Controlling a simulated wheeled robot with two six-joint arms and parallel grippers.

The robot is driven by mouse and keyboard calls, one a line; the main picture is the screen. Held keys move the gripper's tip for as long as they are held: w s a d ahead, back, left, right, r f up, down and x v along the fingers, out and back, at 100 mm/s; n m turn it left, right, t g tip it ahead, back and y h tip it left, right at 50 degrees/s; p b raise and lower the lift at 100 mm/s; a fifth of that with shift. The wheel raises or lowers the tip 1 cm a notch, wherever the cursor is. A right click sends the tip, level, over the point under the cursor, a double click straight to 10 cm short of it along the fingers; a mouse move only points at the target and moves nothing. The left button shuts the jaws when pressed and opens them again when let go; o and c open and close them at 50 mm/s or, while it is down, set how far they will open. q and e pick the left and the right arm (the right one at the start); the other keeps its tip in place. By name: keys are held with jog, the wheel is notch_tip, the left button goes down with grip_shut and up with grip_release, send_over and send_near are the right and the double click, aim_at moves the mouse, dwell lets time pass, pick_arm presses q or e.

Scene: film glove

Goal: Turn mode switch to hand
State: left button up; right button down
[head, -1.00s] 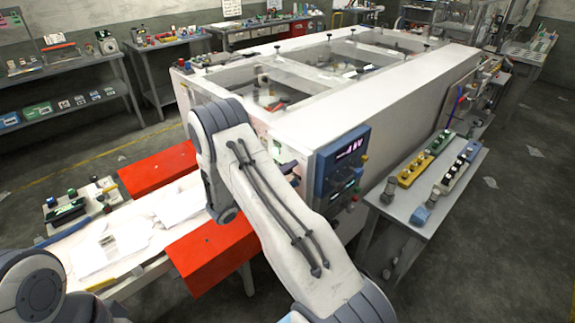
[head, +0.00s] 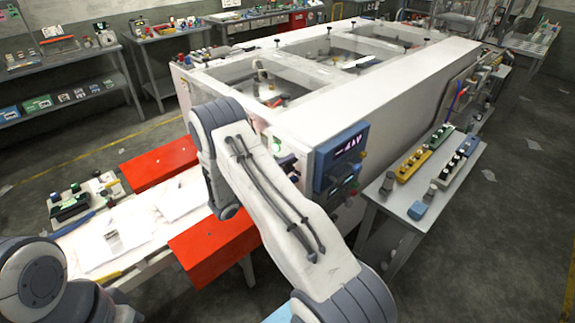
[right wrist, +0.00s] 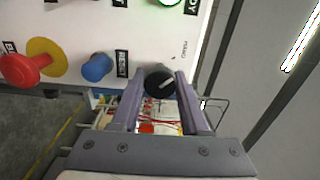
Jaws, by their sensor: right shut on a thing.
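The mode switch is a round black knob (right wrist: 160,82) with a white pointer line, at the lower edge of the white panel (right wrist: 150,25) in the right wrist view. The pointer line lies at a slant. Small sideways lettering, hard to read, is printed on the panel near the knob. My right gripper (right wrist: 160,90) has one finger on each side of the knob and is shut on it. In the head view my right arm covers most of the panel and the knob is not clearly visible. My left gripper is out of view.
Beside the knob are a blue button (right wrist: 97,67), a red mushroom button (right wrist: 20,68) on a yellow ring, and a green button at the top. In the head view a blue display box (head: 340,160) sits right of my arm, and a side table (head: 400,205) holds several parts.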

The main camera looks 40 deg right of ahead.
jog(key=shift+c, duration=2.2)
grip_release()
jog(key=shift+w+a, duration=0.1)
jog(key=shift+a+f, duration=0.1)
jog(key=shift+a, duration=0.25)
jog(key=s+a+b, duration=0.1)
jog(key=a+b, duration=0.3)
jog(key=a, duration=0.5)
jog(key=shift+a, duration=0.3)
